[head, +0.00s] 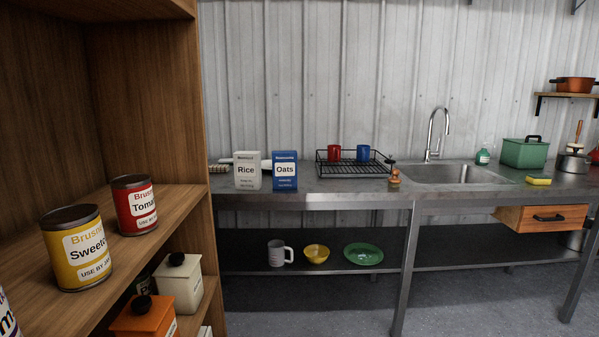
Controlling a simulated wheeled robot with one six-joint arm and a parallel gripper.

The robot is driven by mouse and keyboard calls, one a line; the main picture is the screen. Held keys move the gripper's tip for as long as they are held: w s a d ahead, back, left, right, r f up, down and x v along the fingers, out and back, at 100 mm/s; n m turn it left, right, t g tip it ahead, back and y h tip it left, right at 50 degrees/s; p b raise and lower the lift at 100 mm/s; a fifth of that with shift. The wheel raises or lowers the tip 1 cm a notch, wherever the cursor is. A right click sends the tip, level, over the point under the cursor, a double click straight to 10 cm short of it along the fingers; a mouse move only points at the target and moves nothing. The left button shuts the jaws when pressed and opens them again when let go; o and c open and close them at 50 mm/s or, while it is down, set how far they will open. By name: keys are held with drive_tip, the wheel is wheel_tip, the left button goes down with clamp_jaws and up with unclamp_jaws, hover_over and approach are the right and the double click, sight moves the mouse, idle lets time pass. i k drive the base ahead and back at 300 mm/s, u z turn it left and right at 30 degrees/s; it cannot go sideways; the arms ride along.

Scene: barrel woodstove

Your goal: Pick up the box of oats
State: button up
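The box of oats (285,171) is a blue box with a white label reading "Oats". It stands upright on the steel counter (335,187), near the counter's front edge and towards its left end. A white box of rice (247,171) stands just left of it, with a narrow gap between them. My gripper is not in the head view.
A black dish rack (355,169) with a red and a blue cup stands right of the oats. A small brown figure (394,178) and the sink (455,174) lie further right. A wooden shelf (160,222) with cans fills the left foreground. Open floor shows below the counter.

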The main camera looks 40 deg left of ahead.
sight(283, 163)
drive_tip(key=u, duration=0.15)
drive_tip(key=i, duration=1.7)
drive_tip(key=u, duration=1.15)
drive_tip(key=i, duration=1.1)
drive_tip(key=u, duration=1.05)
